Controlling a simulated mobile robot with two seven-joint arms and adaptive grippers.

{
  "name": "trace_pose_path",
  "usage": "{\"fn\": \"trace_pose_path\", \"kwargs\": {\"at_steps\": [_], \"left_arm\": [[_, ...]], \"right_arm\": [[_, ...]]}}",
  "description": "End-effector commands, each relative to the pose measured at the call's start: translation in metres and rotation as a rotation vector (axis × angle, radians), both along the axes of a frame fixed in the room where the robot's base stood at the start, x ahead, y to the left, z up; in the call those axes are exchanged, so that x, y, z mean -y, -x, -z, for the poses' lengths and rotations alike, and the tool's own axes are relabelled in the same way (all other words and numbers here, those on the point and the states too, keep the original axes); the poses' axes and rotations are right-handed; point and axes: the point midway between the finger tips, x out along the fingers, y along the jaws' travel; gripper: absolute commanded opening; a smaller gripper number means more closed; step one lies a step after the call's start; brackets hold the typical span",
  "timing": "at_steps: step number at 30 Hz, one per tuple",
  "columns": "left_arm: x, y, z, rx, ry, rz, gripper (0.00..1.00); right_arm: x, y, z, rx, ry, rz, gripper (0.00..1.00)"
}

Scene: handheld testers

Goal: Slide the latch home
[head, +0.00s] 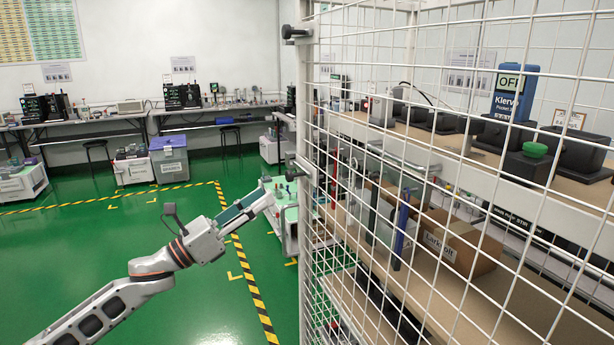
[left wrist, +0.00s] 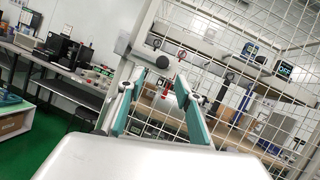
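A latch with a dark round knob (head: 289,32) sits high on the white post of the mesh cage door. A second, similar metal fitting (head: 295,166) sits lower on the same post. In the left wrist view a dark-knobbed fitting (left wrist: 162,62) shows just beyond the fingertips; I cannot tell which of the two it is, or whether its bolt is home. My left gripper (head: 268,190) is left of the post near the lower fitting. Its teal fingers (left wrist: 161,80) are apart with nothing between them. My right gripper is not in view.
The white mesh (head: 450,130) fills the right side, with shelves of testers and a cardboard box (head: 455,245) behind it. A small cart (head: 287,222) stands beyond my left gripper. Benches (head: 190,112) line the back wall. The green floor (head: 130,235) at left is open.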

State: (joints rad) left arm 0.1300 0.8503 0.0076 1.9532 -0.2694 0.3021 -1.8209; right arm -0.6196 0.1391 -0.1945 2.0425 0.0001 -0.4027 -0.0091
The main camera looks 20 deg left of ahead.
Motion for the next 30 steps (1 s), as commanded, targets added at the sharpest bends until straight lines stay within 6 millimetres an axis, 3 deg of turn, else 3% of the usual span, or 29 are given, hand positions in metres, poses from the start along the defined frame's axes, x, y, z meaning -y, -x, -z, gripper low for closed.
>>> {"fn": "trace_pose_path", "kwargs": {"at_steps": [8, 21, 30], "left_arm": [[0.003, -0.006, -0.016, 0.046, -0.048, -0.007, 0.35], [0.028, -0.047, -0.036, 0.044, -0.046, -0.008, 0.35], [0.037, -0.061, -0.04, 0.04, -0.046, -0.008, 0.35]], "right_arm": [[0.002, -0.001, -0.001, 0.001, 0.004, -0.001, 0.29], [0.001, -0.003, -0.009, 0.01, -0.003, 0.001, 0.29], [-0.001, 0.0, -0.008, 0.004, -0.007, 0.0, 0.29]]}}
